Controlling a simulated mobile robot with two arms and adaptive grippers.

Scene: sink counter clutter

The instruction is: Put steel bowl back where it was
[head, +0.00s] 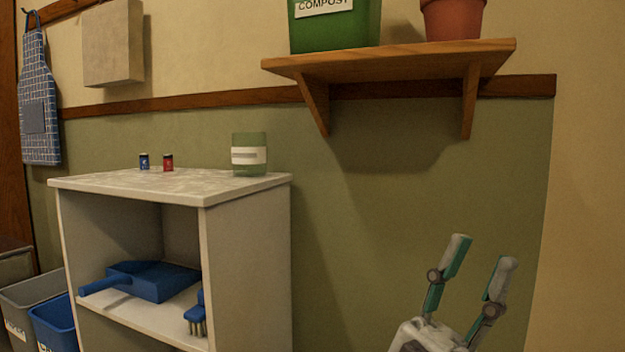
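No steel bowl shows in the head view.
A white cabinet (247,250) holds a blue dustpan (150,281) and a brush (196,318). On its top stand a green jar (249,155) and two small cans. A wooden shelf (400,58) bears a compost bin (335,25) and a terracotta pot (453,18). Bins stand lower left.

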